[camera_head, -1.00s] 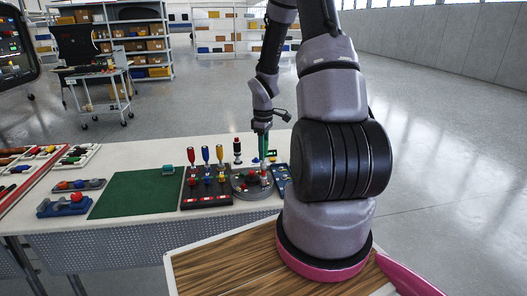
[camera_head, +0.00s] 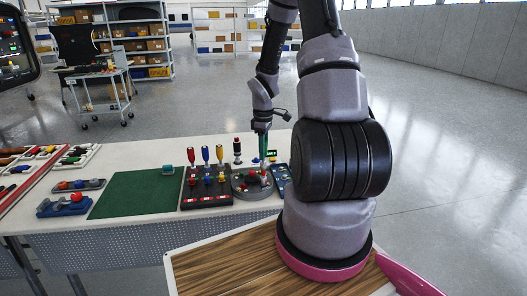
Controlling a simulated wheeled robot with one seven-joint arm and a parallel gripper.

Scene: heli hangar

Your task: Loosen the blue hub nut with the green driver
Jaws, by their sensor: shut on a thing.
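My gripper (camera_head: 262,127) points down over the grey round hub (camera_head: 240,192) on the bench. It is shut on the green driver (camera_head: 264,146), which stands about upright below the jaws. The driver's lower end is at the right part of the hub; whether it touches a nut is too small to tell. Red bits show on top of the hub. I cannot pick out the blue hub nut at this size.
A dark rack (camera_head: 207,199) with red, blue and yellow-handled drivers stands just left of the hub. A dark blue tray (camera_head: 281,174) sits right of the hub.

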